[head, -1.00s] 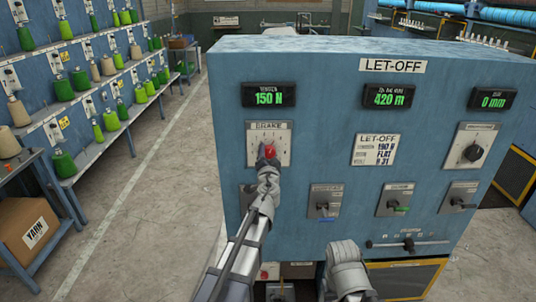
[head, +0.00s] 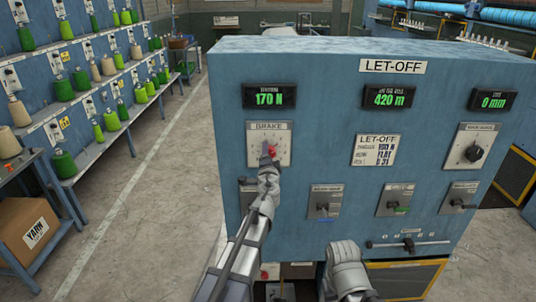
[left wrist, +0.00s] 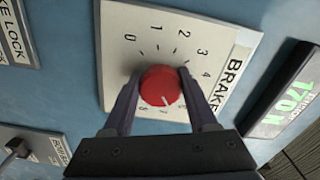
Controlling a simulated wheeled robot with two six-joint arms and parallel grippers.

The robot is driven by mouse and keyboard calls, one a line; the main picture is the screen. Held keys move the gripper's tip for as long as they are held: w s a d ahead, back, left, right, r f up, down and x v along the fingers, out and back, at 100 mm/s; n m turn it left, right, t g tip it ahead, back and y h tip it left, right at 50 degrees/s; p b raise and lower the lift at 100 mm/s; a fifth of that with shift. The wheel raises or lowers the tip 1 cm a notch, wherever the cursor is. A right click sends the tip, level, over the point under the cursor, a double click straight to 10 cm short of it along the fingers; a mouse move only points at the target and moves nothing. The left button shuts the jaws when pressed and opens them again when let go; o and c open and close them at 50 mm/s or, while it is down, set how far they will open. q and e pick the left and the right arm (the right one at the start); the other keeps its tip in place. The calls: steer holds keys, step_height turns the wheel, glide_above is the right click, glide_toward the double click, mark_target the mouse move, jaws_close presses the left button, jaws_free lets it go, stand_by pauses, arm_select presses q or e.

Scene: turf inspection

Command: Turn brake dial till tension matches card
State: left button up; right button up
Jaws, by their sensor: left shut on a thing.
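The red brake dial (left wrist: 161,86) sits on a white plate (left wrist: 120,42) labelled BRAKE, with a numbered scale. My left gripper (left wrist: 158,88) is shut on the dial, one finger on each side. The dial's white mark points down and slightly right in the left wrist view; the fingers partly cover the scale. In the head view, the left gripper (head: 268,158) hides most of the dial. The tension display (head: 269,96) reads 170 N. The LET-OFF card (head: 376,150) has a tension line whose figure is too blurred to read surely now.
The blue panel (head: 330,75) also carries a 420 m display (head: 390,95), a 0 mm display (head: 492,100), another dial (head: 473,153) at right, several switches below and a slider (head: 408,245). Yarn racks (head: 85,90) stand left across open floor.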

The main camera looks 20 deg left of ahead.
arm_select(q)
steer(key=m, duration=0.3)
steer(key=shift+m, duration=0.3)
steer(key=shift+r+m, duration=0.1)
steer(key=shift+m, duration=1.8)
steer(key=o, duration=1.4)
steer(key=v, duration=0.7)
steer(key=shift+s+d, duration=0.15)
steer(key=shift+s, duration=0.25)
